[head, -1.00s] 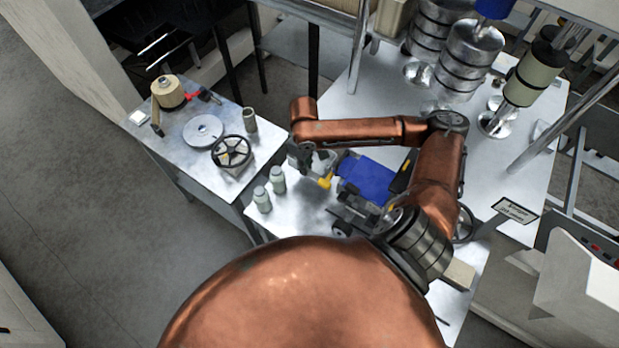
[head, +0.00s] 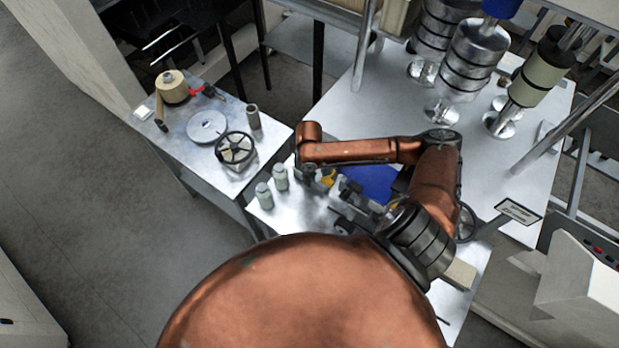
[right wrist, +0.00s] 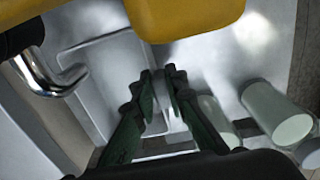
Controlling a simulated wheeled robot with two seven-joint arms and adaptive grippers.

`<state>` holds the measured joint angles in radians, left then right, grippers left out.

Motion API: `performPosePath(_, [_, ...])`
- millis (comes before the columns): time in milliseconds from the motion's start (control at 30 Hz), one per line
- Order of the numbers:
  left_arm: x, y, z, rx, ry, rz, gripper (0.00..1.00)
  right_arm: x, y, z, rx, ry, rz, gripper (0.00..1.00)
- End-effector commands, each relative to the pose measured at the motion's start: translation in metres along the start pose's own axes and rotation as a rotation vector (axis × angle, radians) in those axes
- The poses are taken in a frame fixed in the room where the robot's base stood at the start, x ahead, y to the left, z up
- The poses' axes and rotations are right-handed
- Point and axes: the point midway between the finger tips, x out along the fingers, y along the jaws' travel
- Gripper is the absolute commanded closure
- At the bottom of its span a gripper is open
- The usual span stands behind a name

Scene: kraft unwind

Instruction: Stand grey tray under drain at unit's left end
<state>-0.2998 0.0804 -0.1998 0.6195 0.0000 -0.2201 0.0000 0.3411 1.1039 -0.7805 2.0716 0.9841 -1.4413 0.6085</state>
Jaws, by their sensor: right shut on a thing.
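A shallow grey tray (right wrist: 118,85) with a raised rim lies below my right gripper (right wrist: 166,78) in the right wrist view. The dark green fingers are close together at the tray's right edge, with a thin pale strip between them. A bent chrome pipe (right wrist: 45,82), perhaps the drain, is at the tray's left. A yellow part (right wrist: 185,15) hangs at the top; it also shows in the head view (head: 328,179) beside the unit's blue body (head: 372,184). In the head view my right wrist hides most of the gripper and tray. My left gripper is out of view.
Two pale green bottles (head: 264,195) (head: 280,177) stand left of the gripper, close by in the right wrist view (right wrist: 275,112). A side table (head: 180,130) on the left holds a handwheel (head: 235,148), a disc (head: 207,127) and a tape roll (head: 172,87). Metal stacks (head: 470,60) stand at the back right.

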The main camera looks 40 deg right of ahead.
Motion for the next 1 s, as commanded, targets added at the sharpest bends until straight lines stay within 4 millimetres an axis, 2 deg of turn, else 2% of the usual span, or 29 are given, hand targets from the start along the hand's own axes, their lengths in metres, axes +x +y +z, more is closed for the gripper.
performPosePath(167, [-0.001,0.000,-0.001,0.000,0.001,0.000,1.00,0.002,0.000,0.000,0.000,0.000,0.000,1.00])
performPosePath(200, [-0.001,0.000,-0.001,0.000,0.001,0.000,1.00,0.002,0.000,0.000,0.000,0.000,0.000,0.86])
performPosePath(433, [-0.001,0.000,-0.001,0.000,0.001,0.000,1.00,0.002,0.000,0.000,0.000,0.000,0.000,0.70])
performPosePath(767, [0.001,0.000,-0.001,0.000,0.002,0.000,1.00,-0.001,0.000,0.000,-0.001,0.000,0.001,0.70])
performPosePath(867, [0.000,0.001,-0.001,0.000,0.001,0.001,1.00,-0.012,0.000,-0.001,-0.001,0.002,0.001,0.70])
performPosePath(1000, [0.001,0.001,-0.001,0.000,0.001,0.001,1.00,-0.038,0.001,-0.001,-0.001,0.004,0.002,0.70])
